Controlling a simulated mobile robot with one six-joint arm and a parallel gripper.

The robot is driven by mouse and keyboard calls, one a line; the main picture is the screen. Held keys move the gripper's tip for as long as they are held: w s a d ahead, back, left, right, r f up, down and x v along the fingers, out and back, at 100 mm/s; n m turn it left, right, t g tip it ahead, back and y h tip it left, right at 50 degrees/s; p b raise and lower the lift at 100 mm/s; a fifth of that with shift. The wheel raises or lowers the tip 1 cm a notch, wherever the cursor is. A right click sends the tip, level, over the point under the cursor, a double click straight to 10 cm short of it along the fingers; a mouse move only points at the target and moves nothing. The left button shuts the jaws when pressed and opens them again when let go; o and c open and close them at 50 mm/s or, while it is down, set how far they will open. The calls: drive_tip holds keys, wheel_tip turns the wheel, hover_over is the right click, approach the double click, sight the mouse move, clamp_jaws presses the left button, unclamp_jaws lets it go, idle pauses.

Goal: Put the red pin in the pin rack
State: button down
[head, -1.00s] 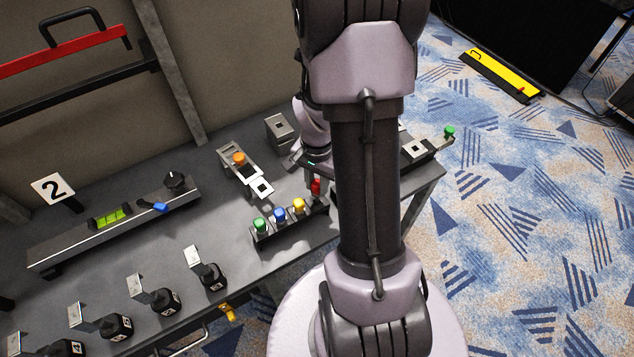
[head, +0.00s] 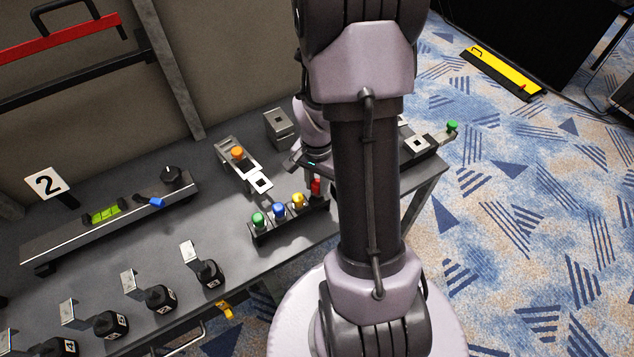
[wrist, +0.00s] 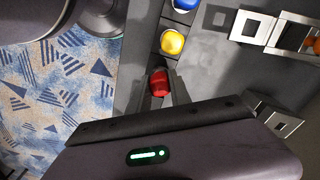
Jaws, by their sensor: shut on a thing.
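The red pin (head: 316,187) is upright in my gripper (head: 317,184), at the right end of the pin rack (head: 290,229). In the wrist view the red pin (wrist: 159,82) sits between the two fingers of my gripper (wrist: 161,90), which are shut on it. The dark pin rack (wrist: 151,48) holds a yellow pin (head: 298,200), a blue pin (head: 279,209) and a green pin (head: 259,219) in a row. The red pin is in line with them, beside the yellow one. Its lower end is hidden, so I cannot tell whether it is seated.
Behind the rack is a metal fixture (head: 229,152) with an orange knob (head: 237,152) and a white square plate (head: 260,182). A grey block (head: 278,127) stands farther back. Several black numbered holders (head: 209,272) line the front left. My arm hides part of the bench's right side.

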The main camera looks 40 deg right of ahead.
drive_tip(key=shift+f, duration=0.1)
drive_tip(key=shift+f+b, duration=0.7)
drive_tip(key=shift+b, duration=0.1)
drive_tip(key=c, duration=1.1)
unclamp_jaws()
drive_tip(key=o, duration=0.5)
